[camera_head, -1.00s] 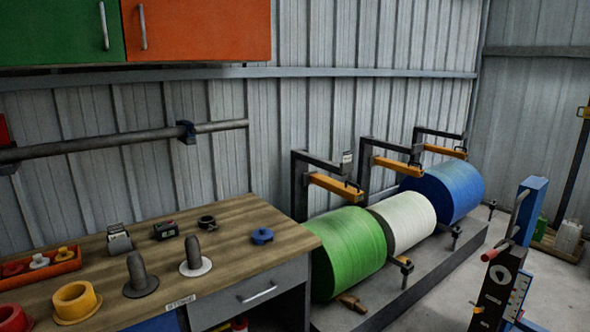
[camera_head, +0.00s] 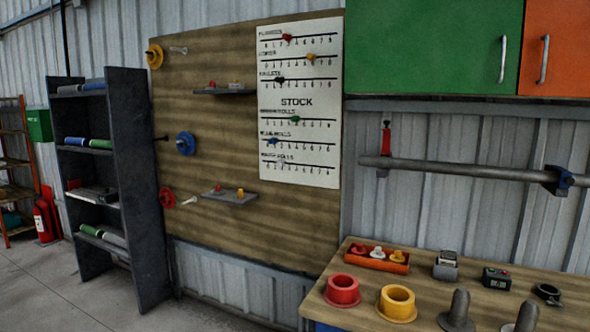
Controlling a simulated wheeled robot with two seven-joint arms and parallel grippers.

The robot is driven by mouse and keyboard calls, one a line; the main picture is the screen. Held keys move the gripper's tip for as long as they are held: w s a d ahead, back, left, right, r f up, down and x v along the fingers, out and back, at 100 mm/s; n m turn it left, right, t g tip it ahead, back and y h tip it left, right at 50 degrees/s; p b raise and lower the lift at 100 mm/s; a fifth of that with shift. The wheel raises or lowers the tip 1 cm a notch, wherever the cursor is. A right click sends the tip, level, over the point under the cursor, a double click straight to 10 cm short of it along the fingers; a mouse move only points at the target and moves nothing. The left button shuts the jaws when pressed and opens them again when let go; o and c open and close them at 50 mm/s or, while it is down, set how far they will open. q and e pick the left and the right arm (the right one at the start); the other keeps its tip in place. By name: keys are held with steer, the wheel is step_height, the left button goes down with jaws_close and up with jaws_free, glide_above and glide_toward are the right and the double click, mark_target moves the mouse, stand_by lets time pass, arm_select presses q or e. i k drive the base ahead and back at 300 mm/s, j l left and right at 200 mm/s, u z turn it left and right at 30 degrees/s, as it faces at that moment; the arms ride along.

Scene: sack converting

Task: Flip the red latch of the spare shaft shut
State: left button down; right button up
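The spare shaft (camera_head: 450,169) is a long grey bar held level on the corrugated wall, above the wooden bench. A red latch (camera_head: 386,139) stands upright at its left part, rising above the bar from a bracket. A dark blue latch (camera_head: 564,180) sits at a dark bracket on the right part of the bar and lies lower around it. Neither of my grippers shows in this view.
The wooden bench (camera_head: 410,277) below the shaft carries red (camera_head: 342,290) and yellow (camera_head: 397,302) flanged rings, an orange tray (camera_head: 376,259) and grey plugs. Green and orange cabinets (camera_head: 430,45) hang above.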

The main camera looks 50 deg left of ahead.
mark_target(387, 125)
steer(key=u, duration=0.95)
